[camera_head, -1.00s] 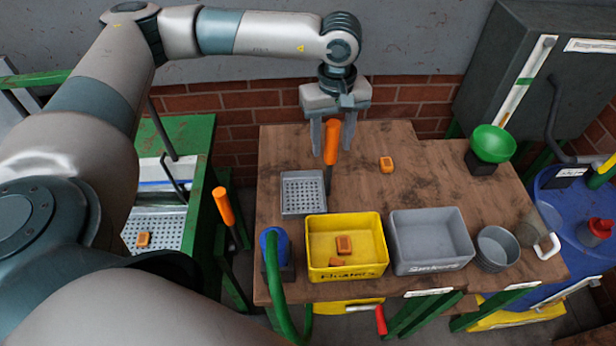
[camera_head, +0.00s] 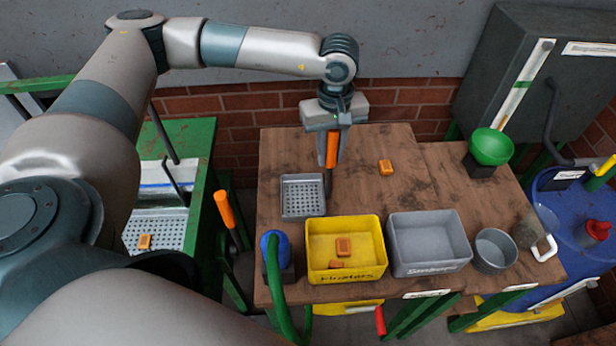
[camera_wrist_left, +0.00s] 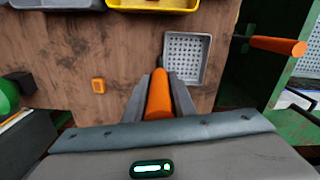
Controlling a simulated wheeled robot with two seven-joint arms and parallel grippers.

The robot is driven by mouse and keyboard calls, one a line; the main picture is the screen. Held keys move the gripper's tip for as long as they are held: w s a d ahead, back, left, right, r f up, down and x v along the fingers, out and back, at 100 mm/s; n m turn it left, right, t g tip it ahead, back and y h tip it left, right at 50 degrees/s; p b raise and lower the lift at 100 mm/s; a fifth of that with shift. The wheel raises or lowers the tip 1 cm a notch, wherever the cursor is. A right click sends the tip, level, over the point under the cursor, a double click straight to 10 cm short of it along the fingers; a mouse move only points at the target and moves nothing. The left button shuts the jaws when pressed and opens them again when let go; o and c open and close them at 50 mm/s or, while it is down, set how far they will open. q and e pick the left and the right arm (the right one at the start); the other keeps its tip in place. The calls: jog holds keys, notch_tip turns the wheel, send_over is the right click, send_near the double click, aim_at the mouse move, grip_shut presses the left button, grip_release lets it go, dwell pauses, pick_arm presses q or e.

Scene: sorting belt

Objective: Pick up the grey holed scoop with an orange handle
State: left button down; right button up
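The grey holed scoop (camera_head: 303,196) is at the back left of the wooden table, its square perforated pan toward the front. Its orange handle (camera_head: 331,150) points up and back, between the fingers of my left gripper (camera_head: 330,160). The fingers are shut on the handle, one on each side. In the left wrist view, the scoop's pan (camera_wrist_left: 185,57) lies beyond the fingertips, and the orange handle (camera_wrist_left: 158,97) runs between the fingers (camera_wrist_left: 160,92). My right gripper is not in view.
A yellow bin (camera_head: 346,276) holding orange blocks and a grey bin (camera_head: 430,268) stand in front. An orange block (camera_head: 386,167) lies right of the gripper. A green bowl (camera_head: 491,146), a grey round pot (camera_head: 494,251) and a blue-topped item (camera_head: 274,241) are nearby.

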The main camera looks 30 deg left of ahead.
pick_arm(q)
jog(key=shift+r, duration=0.15)
jog(key=shift+r, duration=0.25)
notch_tip(320, 180, up, 8)
jog(key=b, duration=0.3)
jog(key=shift+r+b, duration=0.15)
jog(key=shift+b, duration=0.25)
jog(key=shift+r, duration=0.5)
jog(key=shift+d, duration=0.1)
